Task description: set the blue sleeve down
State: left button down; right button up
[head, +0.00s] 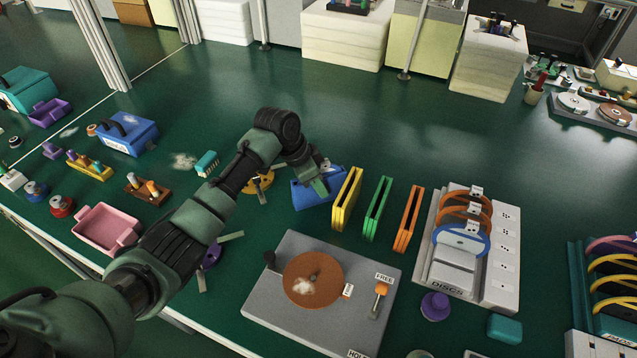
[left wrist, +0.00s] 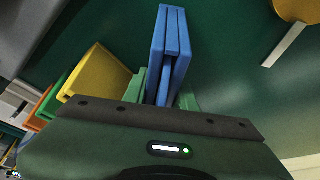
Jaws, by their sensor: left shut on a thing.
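The blue sleeve (head: 308,198) is at the left end of a row of coloured sleeves in the head view. It also shows as a slotted blue block (left wrist: 172,50) in the left wrist view. My left gripper (head: 318,182) is shut on it from above, with green fingers on either side. The sleeve looks close to the green bench top; I cannot tell whether it touches. My arm hides part of it. My right gripper is not in view.
Yellow (head: 347,199), green (head: 377,208) and orange (head: 408,219) sleeves stand to the right. A grey lapping plate base (head: 262,308) with a brown disc is in front. A yellow round item (head: 262,184) lies left. The bench behind is clear.

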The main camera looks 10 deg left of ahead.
pick_arm(q)
jog(key=shift+f, duration=0.1)
jog(key=c, duration=1.1)
grip_release()
jog(key=shift+r, duration=0.3)
jog(key=v, duration=1.1)
jog(key=shift+s+a+r, duration=0.2)
jog(key=shift+r, duration=0.15)
